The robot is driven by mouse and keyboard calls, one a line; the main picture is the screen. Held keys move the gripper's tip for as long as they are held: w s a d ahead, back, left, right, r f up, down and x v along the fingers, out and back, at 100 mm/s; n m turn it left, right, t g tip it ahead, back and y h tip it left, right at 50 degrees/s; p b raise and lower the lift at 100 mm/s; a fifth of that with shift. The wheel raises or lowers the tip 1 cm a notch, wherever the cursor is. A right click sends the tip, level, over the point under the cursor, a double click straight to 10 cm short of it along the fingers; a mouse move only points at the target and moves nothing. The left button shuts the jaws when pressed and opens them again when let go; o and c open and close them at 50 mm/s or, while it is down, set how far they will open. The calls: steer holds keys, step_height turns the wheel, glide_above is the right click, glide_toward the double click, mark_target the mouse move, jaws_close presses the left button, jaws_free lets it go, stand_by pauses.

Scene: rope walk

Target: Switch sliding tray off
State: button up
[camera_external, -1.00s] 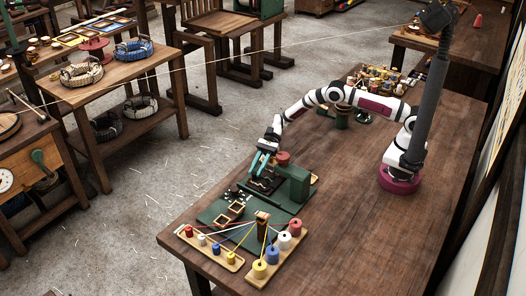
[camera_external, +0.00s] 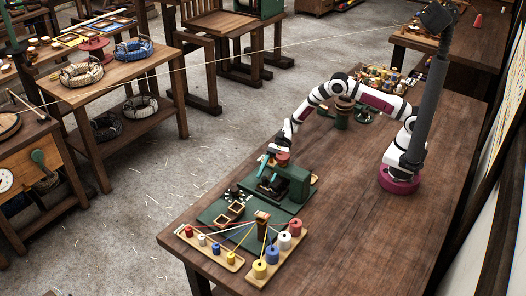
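A green machine (camera_external: 292,186) stands on the workbench, with a red round piece (camera_external: 283,157) at its top. A dark mechanism (camera_external: 268,188) sits at its left side, on the green base plate (camera_external: 214,212). I cannot make out clearly which part is the sliding tray or how it is set. My gripper (camera_external: 266,168), with teal fingers, is at the upper left of the machine, beside the red piece and above the dark mechanism. The fingers are small and overlap in this view, so their opening and any contact are unclear.
Wooden boards with coloured spools (camera_external: 259,269) and threads stand at the bench's front left. A small wooden post (camera_external: 262,222) holds the threads. More small items (camera_external: 380,80) crowd the bench's far end. The bench's right part (camera_external: 355,235) is clear.

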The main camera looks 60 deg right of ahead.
steer(key=v, duration=1.5)
steer(key=shift+d, duration=0.4)
steer(key=shift+w, duration=0.1)
steer(key=s+d+r+n+h, duration=0.3)
steer(key=s+r, duration=0.4)
steer(key=s, duration=0.1)
steer(key=s+d+r+n+h, duration=0.3)
steer(key=s+r+n, duration=0.1)
steer(key=s+r, duration=0.4)
steer(key=s+d+f+n+t+h, duration=0.1)
steer(key=s+d+h, duration=0.1)
steer(key=s+d, duration=0.2)
steer(key=s+d+f+n+h, duration=0.1)
steer(key=s+d+n+h, duration=0.1)
steer(key=s, duration=0.9)
steer(key=shift+d+t+h, duration=0.4)
steer(key=shift+d+h, duration=0.3)
steer(key=shift+d, duration=0.3)
